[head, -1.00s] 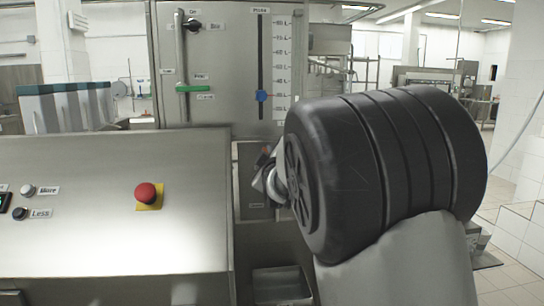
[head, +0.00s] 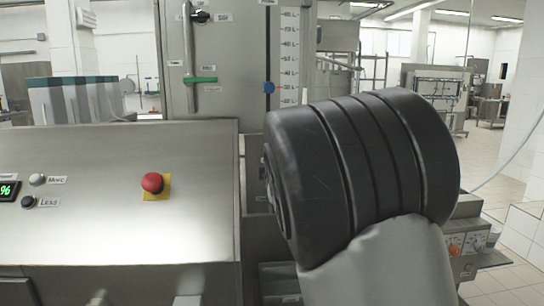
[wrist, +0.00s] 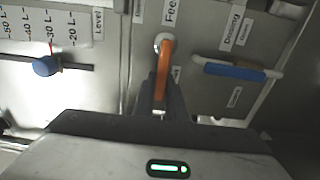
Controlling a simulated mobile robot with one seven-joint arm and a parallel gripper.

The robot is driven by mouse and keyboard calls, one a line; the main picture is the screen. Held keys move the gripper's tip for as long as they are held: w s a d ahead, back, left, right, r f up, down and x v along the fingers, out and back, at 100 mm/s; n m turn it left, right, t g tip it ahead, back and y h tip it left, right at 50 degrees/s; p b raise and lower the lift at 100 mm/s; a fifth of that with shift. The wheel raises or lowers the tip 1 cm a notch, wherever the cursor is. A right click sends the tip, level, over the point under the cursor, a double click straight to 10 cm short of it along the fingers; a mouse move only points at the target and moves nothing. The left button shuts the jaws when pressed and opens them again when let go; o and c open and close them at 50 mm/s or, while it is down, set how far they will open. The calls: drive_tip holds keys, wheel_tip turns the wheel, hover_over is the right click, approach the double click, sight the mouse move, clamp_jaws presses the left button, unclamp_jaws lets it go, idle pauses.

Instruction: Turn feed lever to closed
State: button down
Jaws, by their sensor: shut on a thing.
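In the wrist view an orange lever (wrist: 164,68) points down the picture from a round pivot on a metal panel. A partly readable label (wrist: 171,12), apparently "Feed", is above it. My gripper (wrist: 158,92) is shut on the orange lever, with the dark fingers around its lower part. The fingers hide part of the lever's end. In the head view my own dark arm link covers the gripper and the orange lever.
A blue handle (wrist: 232,70) is on the panel right of the orange lever. A blue level slider (wrist: 46,66) is to the left. In the head view a green handle (head: 201,80) and a red stop button (head: 152,182) are left of my arm.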

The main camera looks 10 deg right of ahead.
idle(0.4)
drive_tip(key=c, duration=1.8)
unclamp_jaws()
drive_tip(key=s+p, duration=0.3)
drive_tip(key=s, duration=1.4)
drive_tip(key=shift+s, duration=0.2)
drive_tip(key=shift+f, duration=0.1)
